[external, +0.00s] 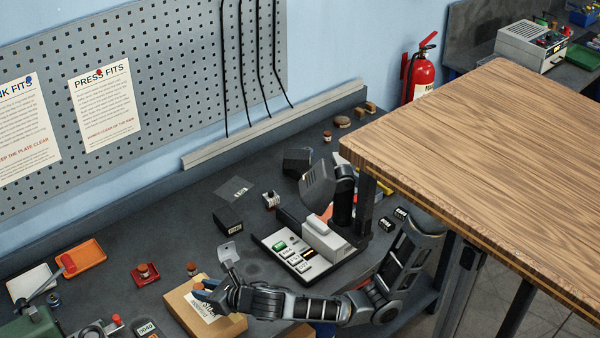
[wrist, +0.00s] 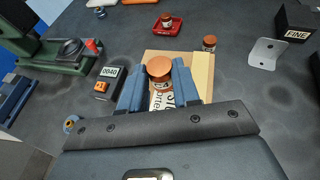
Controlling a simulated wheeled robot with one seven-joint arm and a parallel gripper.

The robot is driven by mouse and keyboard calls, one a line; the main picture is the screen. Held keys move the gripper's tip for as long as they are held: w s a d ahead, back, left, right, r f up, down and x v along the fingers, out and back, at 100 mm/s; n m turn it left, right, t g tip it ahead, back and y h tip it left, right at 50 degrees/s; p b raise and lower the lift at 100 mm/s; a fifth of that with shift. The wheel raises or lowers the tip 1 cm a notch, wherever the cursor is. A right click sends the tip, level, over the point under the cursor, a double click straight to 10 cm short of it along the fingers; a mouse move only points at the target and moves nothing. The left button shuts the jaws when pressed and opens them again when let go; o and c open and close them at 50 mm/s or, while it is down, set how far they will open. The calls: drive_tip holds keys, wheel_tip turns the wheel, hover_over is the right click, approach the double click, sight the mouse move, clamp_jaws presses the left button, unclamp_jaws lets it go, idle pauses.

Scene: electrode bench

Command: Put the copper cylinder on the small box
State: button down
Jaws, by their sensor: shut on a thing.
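In the wrist view the cylinder appears over a small cardboard box (wrist: 203,76) with a white label. I cannot tell whether its base touches the box top. In the external view my gripper (external: 204,290) is just above the cardboard box (external: 220,327), and the held cylinder is mostly hidden there.
A similar cylinder (wrist: 209,43) stands just behind the box, and another (wrist: 167,18) on a red tray (wrist: 165,31). A black 0040 block (wrist: 107,80) is left of the fingers. A bent metal plate (wrist: 265,53) and black FINE box (wrist: 293,24) are to the right.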

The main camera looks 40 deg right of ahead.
drive_tip(key=shift+f, duration=1.9)
drive_tip(key=shift+f, duration=0.1)
drive_tip(key=c, duration=0.8)
unclamp_jaws()
drive_tip(key=shift+s+r, duration=0.2)
drive_tip(key=shift+s, duration=0.05)
drive_tip(key=v, duration=1.1)
drive_tip(key=shift+s+d, duration=0.15)
drive_tip(key=shift+s, duration=0.1)
drive_tip(key=shift+r, duration=0.1)
